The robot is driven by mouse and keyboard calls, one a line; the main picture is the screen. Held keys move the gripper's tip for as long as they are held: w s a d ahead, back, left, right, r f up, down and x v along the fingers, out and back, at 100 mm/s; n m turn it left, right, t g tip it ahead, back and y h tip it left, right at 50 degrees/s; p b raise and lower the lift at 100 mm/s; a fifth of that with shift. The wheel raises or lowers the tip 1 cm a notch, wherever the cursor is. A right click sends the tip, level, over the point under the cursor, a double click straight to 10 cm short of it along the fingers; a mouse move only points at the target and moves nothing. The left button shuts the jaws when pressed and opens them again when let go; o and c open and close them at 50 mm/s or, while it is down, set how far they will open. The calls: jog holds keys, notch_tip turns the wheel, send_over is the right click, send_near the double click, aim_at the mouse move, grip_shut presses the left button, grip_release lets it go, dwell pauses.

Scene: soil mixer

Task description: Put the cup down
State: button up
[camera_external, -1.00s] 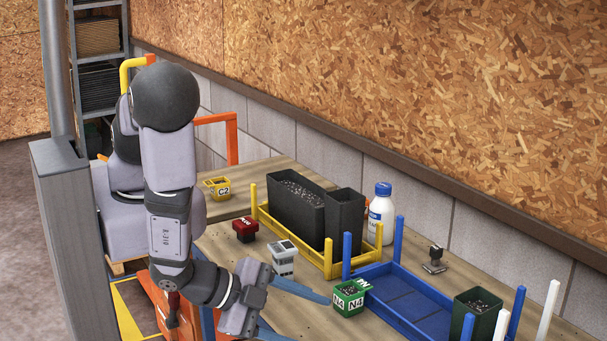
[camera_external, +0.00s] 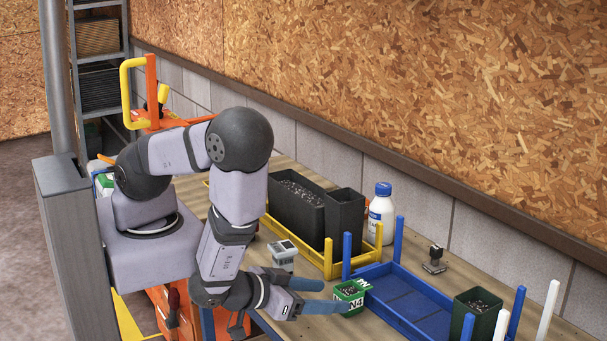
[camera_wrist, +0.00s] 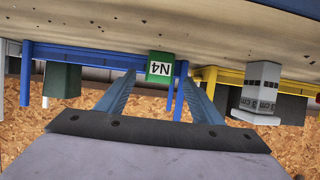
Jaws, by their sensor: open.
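The green cup (camera_external: 350,293), marked N4, stands upright on the wooden table beside the left corner of the blue tray (camera_external: 384,318). My gripper (camera_external: 333,296) is open and empty, with its blue fingers low and pointing right toward the cup. One finger covers part of the cup's lower left side in the external view. In the wrist view the green cup (camera_wrist: 160,67) shows upside down, beyond and between the two fingertips (camera_wrist: 158,77). A small gap seems to lie between fingertips and cup; contact is hard to tell.
A grey-and-white cup (camera_external: 283,252) stands close behind my gripper. A yellow rack (camera_external: 334,266) holds dark soil bins (camera_external: 344,222). A white bottle (camera_external: 382,212) stands behind them. A dark green container (camera_external: 478,312) and upright posts are at the right. A small dark stamp-like item (camera_external: 434,262) sits on clear table.

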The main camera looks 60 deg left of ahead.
aim_at(338, 295)
jog(key=shift+b+x, duration=0.6)
jog(key=shift+x, duration=0.5)
jog(key=shift+p+x, duration=0.75)
jog(key=shift+x, duration=0.05)
jog(key=shift+p+x, duration=0.7)
jog(key=shift+x, duration=1.1)
jog(key=shift+r, duration=0.1)
jog(key=shift+c, duration=0.4)
jog(key=c, duration=1.1)
jog(key=shift+r, duration=0.1)
jog(key=shift+c, duration=0.2)
